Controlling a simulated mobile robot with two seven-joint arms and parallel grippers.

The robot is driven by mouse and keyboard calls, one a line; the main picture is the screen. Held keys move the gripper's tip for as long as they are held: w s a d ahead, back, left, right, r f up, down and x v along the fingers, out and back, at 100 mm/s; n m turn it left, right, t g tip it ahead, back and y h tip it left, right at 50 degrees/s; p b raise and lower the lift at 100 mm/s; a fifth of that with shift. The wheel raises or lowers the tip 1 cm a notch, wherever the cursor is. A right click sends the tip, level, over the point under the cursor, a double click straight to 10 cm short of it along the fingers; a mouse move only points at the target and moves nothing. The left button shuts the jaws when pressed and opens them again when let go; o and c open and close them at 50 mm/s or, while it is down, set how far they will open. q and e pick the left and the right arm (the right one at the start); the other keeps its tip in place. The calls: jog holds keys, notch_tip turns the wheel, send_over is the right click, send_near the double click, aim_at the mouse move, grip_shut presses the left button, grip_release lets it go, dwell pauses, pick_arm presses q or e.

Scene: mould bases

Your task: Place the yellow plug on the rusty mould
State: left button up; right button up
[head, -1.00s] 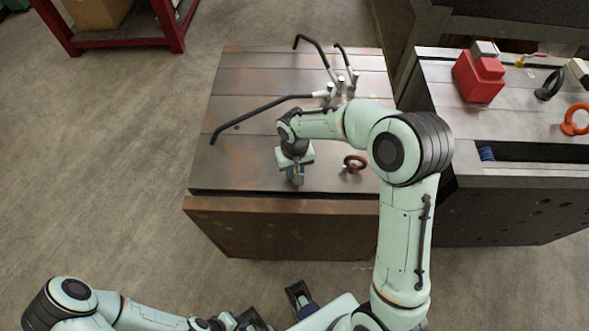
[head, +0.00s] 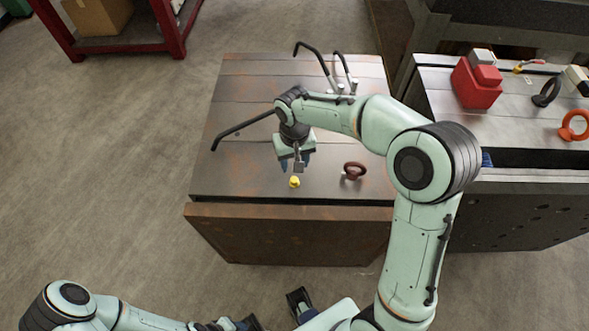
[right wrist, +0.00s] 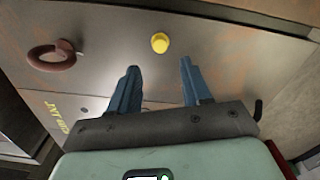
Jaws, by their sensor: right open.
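The yellow plug (head: 294,182) sits on the top face of the rusty mould (head: 240,160), near its front edge. It also shows in the right wrist view (right wrist: 160,43), beyond the fingertips and apart from them. My right gripper (head: 298,166) is over the mould, just behind the plug. In the right wrist view its blue fingers (right wrist: 160,67) are spread with nothing between them. My left arm comes in low at the left; its gripper (head: 262,317) is partly cut off at the bottom edge, and its jaw state is unclear.
A dark red eyebolt ring (head: 354,170) lies on the mould right of the plug. Black bent bars (head: 245,130) stand at the back and left. The neighbouring steel block at right holds a red block (head: 476,84) and an orange ring (head: 574,125). The mould's front left is clear.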

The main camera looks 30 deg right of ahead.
pick_arm(q)
jog(key=shift+w+r, duration=0.1)
jog(key=shift+r, duration=0.1)
pick_arm(e)
jog(key=shift+r, duration=1.75)
